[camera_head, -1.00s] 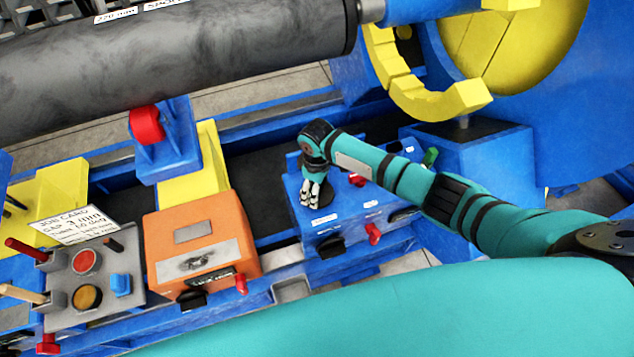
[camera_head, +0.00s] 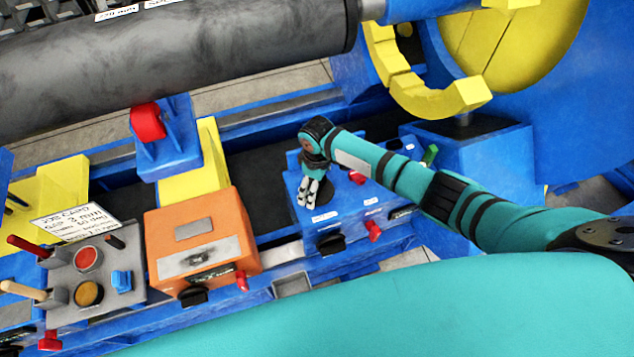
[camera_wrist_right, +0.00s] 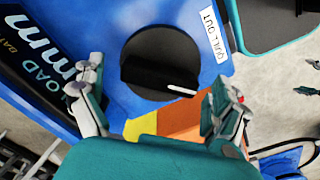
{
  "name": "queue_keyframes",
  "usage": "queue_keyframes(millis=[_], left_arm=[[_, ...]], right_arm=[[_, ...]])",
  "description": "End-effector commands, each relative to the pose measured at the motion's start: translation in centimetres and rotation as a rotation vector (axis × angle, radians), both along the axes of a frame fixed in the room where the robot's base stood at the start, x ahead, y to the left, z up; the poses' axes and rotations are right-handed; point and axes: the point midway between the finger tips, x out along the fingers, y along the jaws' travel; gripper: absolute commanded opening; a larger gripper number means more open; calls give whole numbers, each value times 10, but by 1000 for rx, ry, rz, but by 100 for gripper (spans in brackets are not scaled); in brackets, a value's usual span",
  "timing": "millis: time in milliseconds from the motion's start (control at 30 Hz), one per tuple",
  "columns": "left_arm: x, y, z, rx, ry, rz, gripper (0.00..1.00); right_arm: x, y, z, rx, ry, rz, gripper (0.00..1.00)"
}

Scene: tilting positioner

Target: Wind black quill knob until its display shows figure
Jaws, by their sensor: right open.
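The black quill knob (camera_wrist_right: 155,45) is a round dial with a raised bar and a white pointer mark, on a blue panel beside a label reading "QUILL OUT". In the head view part of the knob (camera_head: 330,192) shows beside my right gripper (camera_head: 309,200). In the wrist view my right gripper (camera_wrist_right: 158,82) is open, with one finger on each side of the knob and visible gaps. A dark display (camera_wrist_right: 40,62) with "mm" lettering shows at the left of the wrist view; its figure is cut off. My left gripper is out of view.
The blue box front carries a black knob (camera_head: 331,243) and a red knob (camera_head: 374,231). To its left stand an orange box (camera_head: 203,240) and a grey control panel (camera_head: 92,280) with levers and a job card (camera_head: 75,222). A large dark cylinder (camera_head: 180,65) spans the back.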

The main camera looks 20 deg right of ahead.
Motion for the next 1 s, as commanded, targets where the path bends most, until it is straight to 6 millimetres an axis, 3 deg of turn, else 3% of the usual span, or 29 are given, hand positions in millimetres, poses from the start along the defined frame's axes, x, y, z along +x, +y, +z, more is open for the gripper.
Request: queue_keyframes(millis=[133, 267, 700, 1000], left_arm=[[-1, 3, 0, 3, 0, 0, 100], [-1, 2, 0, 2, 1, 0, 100], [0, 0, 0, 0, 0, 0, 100], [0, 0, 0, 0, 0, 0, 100]], right_arm=[[0, 0, 3, 0, 0, 1, 100], [0, 0, 19, 0, -1, 2, 100], [1, 0, 105, 1, -2, 0, 100], [0, 0, 120, -1, 1, 0, 100]])
